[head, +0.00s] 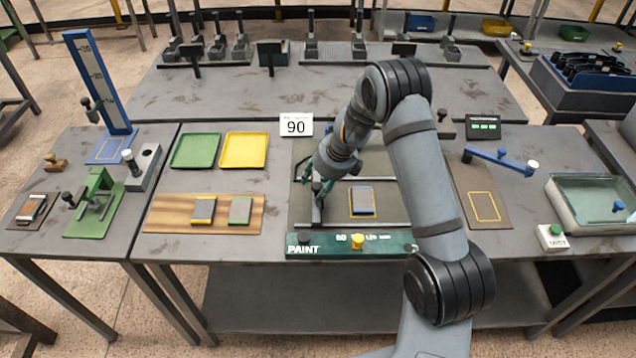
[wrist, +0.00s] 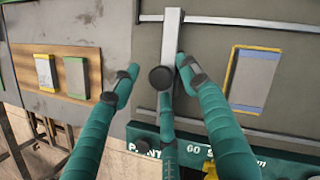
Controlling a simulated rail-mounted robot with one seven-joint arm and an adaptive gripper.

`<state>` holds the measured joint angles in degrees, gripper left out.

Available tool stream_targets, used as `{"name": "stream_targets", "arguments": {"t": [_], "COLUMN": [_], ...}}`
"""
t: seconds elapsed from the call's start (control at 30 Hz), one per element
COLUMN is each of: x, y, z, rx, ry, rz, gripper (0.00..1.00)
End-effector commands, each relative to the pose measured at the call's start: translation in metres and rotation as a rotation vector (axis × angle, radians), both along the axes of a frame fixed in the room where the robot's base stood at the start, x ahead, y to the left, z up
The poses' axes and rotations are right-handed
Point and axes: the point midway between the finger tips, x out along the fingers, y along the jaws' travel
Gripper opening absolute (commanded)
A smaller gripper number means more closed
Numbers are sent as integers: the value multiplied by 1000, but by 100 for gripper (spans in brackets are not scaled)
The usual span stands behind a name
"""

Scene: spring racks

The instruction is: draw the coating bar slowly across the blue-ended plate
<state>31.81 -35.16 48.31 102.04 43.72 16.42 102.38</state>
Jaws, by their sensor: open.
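The blue-ended plate (head: 362,202) lies flat inside a yellow outline on the grey bed of the paint station; it also shows in the wrist view (wrist: 252,82). My gripper (head: 316,182) is over the bar. In the wrist view its teal fingers (wrist: 158,68) are spread on either side of the knob, the right one closer to the bar. Contact with the bar cannot be told.
The green front panel (head: 330,246) reads PAINT and carries a yellow knob (head: 357,241). A wooden board (head: 158,212) with two other plates lies at left, below green (head: 196,150) and yellow (head: 244,150) trays.

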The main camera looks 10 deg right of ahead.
Motion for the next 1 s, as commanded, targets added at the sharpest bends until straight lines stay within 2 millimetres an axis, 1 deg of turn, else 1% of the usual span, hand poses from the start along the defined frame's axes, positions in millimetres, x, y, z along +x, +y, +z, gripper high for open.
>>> {"name": "stream_targets", "arguments": {"t": [0.17,0.9,0.93,1.0], "x": [0,2,2,2], "y": [0,0,0,-1], "z": [0,2,2,2], "rx": [0,-1,-1,-1], "ry": [0,-5,-6,-6], "rz": [0,0,-1,-1], "gripper": [45,2,0,0]}}
